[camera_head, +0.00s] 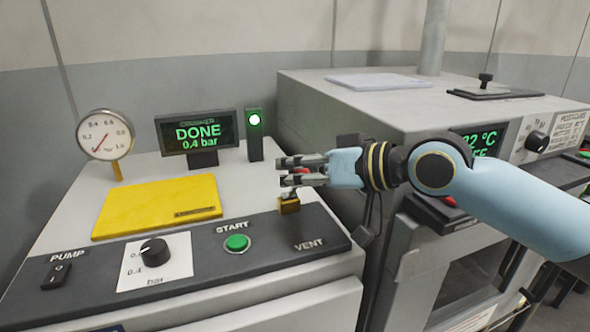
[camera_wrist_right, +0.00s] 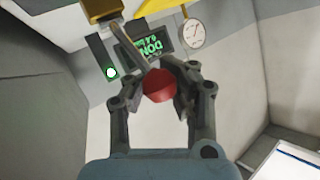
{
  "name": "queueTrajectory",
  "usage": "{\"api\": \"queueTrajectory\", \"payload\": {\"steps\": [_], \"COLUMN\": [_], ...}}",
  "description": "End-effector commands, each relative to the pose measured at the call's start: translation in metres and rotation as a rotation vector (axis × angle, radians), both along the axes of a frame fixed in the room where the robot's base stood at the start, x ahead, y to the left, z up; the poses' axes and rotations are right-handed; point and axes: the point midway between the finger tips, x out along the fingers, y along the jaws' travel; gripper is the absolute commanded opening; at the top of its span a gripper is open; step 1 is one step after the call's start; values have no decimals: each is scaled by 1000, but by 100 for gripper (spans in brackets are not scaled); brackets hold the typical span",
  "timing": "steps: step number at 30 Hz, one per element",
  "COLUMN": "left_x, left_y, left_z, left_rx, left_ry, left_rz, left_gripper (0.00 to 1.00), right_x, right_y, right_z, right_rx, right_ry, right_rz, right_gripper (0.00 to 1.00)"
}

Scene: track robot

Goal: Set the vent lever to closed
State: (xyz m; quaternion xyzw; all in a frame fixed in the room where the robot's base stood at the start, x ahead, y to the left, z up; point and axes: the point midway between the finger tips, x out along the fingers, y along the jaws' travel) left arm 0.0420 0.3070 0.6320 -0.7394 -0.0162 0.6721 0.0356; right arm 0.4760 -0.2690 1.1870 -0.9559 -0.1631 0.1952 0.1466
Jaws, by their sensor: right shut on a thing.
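The vent lever has a brass base (camera_head: 289,206) on the dark front panel, beside the VENT label (camera_head: 310,244). In the right wrist view its red round knob (camera_wrist_right: 158,86) sits at the end of a thin metal stem (camera_wrist_right: 131,47). My right gripper (camera_head: 293,172) comes in from the right, just above the base. In the right wrist view its fingers (camera_wrist_right: 160,79) are shut on the knob from both sides. In the head view the fingers hide most of the knob. My left gripper is not in view.
A green START button (camera_head: 237,242) is left of the lever, with a pressure knob (camera_head: 155,252) and PUMP switch (camera_head: 56,275) beyond. A display (camera_head: 196,132) reads DONE, 0,4 bar, beside a lit green lamp (camera_head: 254,120). A gauge (camera_head: 104,134) stands behind a yellow lid (camera_head: 155,205). A grey oven (camera_head: 375,105) stands close on the right.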

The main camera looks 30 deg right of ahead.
Motion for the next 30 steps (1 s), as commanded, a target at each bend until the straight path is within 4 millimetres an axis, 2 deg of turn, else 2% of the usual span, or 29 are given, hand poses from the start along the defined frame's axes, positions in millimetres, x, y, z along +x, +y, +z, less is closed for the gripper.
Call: {"api": "queueTrajectory", "payload": {"steps": [7, 9, 18, 26, 30], "left_x": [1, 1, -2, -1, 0], "left_y": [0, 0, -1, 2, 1], "left_z": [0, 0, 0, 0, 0], "left_rx": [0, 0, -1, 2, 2], "left_ry": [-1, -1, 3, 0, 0], "left_rz": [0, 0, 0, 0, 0], "left_gripper": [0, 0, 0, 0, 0], "right_x": [0, 0, 0, 0, 1], "right_y": [0, 0, 0, 0, -1], "right_z": [2, 2, 1, 2, 14], "right_rx": [-3, -4, -5, -5, -9], "right_ry": [-5, -5, -4, -4, -6], "right_rz": [1, 2, 0, 0, 3], "right_gripper": [0, 14, 53, 53, 53]}}
